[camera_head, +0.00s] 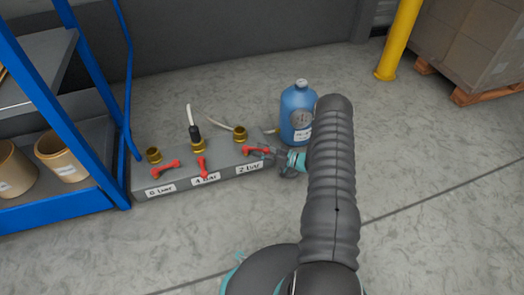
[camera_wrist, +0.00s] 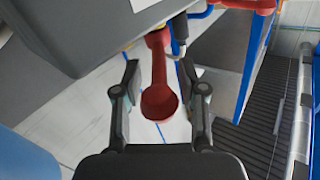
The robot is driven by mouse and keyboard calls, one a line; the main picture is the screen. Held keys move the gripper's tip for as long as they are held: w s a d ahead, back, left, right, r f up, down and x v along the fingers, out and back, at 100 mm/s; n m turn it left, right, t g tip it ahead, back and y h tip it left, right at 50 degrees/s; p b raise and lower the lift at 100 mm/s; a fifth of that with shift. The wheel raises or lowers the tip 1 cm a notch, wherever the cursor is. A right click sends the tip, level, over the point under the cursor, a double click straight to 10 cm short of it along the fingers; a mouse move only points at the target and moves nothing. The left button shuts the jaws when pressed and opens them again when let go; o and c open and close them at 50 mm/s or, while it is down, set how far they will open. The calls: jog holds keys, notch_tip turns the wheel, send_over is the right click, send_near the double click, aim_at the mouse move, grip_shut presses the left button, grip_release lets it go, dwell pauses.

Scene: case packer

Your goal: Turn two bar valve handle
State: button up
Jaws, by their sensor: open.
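The red two bar valve handle (camera_head: 252,150) is on the front of the grey valve block (camera_head: 218,178), above the "2 bar" label (camera_head: 249,169). My gripper (camera_head: 270,153) is at its right end. In the wrist view the handle (camera_wrist: 159,80) lies between the two open fingers of my gripper (camera_wrist: 158,72), its rounded end toward the palm. A gap shows on both sides, so the fingers look apart from it.
A blue bottle (camera_head: 297,115) stands close behind my gripper. A blue-framed shelf (camera_head: 100,110) is at the left. The floor in front is clear.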

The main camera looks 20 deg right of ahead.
jog(key=v, duration=1.2)
